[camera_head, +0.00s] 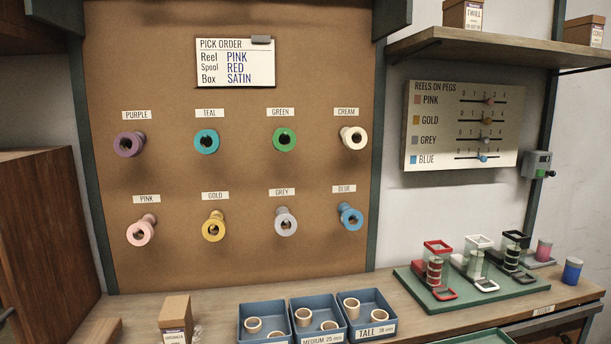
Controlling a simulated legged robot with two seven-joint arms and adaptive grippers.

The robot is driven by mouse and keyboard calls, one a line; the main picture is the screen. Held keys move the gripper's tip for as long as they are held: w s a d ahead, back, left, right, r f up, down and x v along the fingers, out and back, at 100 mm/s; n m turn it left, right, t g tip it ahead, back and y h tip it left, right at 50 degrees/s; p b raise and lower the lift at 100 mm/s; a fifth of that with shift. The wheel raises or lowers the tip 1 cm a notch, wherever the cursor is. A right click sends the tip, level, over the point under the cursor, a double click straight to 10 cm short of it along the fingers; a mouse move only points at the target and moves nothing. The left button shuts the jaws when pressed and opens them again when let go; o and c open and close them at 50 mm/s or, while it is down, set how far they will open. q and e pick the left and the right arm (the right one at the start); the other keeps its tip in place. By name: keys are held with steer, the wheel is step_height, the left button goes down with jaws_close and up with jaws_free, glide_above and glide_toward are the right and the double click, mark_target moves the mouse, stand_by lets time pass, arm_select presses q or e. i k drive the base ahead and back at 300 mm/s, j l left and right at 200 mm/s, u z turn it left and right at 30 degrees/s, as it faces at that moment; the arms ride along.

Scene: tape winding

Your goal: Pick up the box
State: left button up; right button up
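The order card (235,63) on the pegboard reads Reel PINK, Spool RED, Box SATIN. A brown box (175,312) stands at the front left of the workbench; its small white label looks like ORGANZA. A second brown box (463,14) labelled TWILL stands on the upper right shelf. I see no box that clearly reads SATIN. Neither of my grippers is in view.
Several coloured reels hang on the pegboard (245,165). Blue bins (264,322) with wooden rings line the front of the bench. A green tray (470,297) with red, white and black stands is at right. A brown cabinet (45,230) stands at left.

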mark_target(174, 320)
steer(key=i+u, duration=0.3)
steer(key=i, duration=0.4)
steer(key=i+l+u, duration=0.25)
steer(key=i, duration=0.45)
